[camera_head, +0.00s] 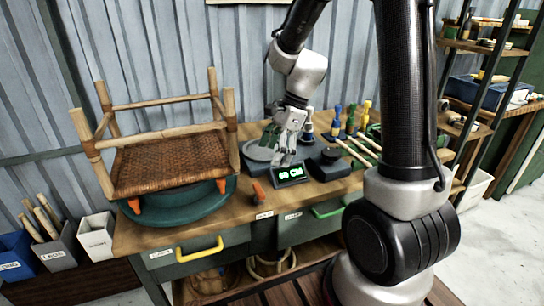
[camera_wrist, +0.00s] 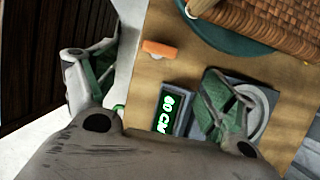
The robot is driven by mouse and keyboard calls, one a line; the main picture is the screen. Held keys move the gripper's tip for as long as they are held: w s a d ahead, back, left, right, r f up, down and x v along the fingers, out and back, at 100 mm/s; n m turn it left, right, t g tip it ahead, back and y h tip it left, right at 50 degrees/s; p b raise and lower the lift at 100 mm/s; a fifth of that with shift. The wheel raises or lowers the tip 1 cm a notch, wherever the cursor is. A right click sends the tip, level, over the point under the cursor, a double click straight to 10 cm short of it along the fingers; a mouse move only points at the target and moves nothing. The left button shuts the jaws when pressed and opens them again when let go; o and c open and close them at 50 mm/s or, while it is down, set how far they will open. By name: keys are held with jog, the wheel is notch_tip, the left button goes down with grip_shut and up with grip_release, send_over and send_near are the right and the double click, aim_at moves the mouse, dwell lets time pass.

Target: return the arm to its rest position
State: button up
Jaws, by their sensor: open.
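My gripper (camera_head: 285,152) hangs from my bent arm over the workbench (camera_head: 248,200), pointing down above the small display box (camera_head: 291,175) with green lit characters. In the wrist view my gripper (camera_wrist: 152,72) has its two fingers spread wide apart, with nothing between them. One finger is over the floor side of the bench edge and the other over a grey round plate (camera_wrist: 258,115). The display box (camera_wrist: 172,110) shows between the fingers, below them in depth. The wrist housing hides part of the bench.
An upturned rattan stool (camera_head: 170,160) rests on a teal turntable (camera_head: 180,207) at the left. An orange clamp (camera_head: 259,191) lies near the front edge. Several colored-handled tools (camera_head: 350,120) stand at the back. Shelves (camera_head: 480,85) stand at the right; bins (camera_head: 97,238) stand at the left.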

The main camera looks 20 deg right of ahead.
dwell(0.3)
jog(key=s+d+r+n+t+h, duration=0.2)
jog(key=s+d+r+n, duration=0.3)
jog(key=s+r+n, duration=0.2)
jog(key=s+d+r+n+t+h, duration=0.2)
jog(key=s+d+r+n, duration=0.3)
jog(key=s+n, duration=0.6)
notch_tip(320, 180, up, 3)
jog(key=shift+s+d+f+h, duration=0.1)
jog(key=shift+s+d+h, duration=0.15)
jog(key=shift+s, duration=0.6)
